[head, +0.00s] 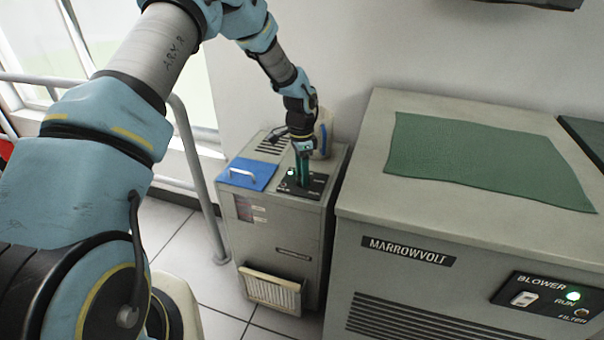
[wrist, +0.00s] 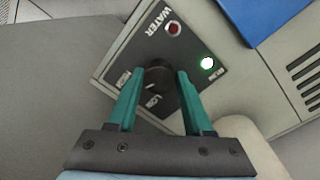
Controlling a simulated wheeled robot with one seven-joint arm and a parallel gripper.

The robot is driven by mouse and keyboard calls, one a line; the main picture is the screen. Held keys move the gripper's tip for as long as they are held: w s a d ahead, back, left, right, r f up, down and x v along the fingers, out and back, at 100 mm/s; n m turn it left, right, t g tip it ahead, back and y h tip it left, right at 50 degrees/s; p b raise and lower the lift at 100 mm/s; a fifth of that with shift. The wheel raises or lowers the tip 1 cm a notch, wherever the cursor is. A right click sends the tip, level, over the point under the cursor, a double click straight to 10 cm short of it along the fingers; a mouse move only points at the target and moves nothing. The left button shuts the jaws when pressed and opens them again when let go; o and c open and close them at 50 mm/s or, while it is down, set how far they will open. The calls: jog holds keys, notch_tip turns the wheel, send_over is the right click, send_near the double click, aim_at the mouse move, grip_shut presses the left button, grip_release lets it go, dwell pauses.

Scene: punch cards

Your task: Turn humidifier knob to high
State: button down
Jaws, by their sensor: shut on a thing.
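The humidifier (head: 262,240) is a small grey cabinet between the wall and a larger machine. Its black control panel (wrist: 140,55) is on top. The round black knob (wrist: 157,80) stands between my two green fingers in the wrist view. My gripper (wrist: 161,76) points down at the panel and is shut on the knob. In the head view my gripper (head: 302,180) hides the knob. A green lamp (wrist: 207,63) is lit; a red lamp (wrist: 173,28) by "WATER" looks dark.
A blue lid (head: 247,174) with a handle lies beside the panel. A beige container (head: 323,135) stands behind my gripper. The large MARROWVOLT machine (head: 450,215) with a green cloth (head: 480,160) is close on the right. A grey rail (head: 190,150) stands on the left.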

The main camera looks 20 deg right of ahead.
jog(key=shift+m, duration=0.9)
jog(key=shift+c, duration=1.5)
grip_release()
notch_tip(320, 180, up, 11)
jog(key=b, duration=0.1)
jog(key=shift+w+d, duration=0.15)
jog(key=shift+w, duration=0.2)
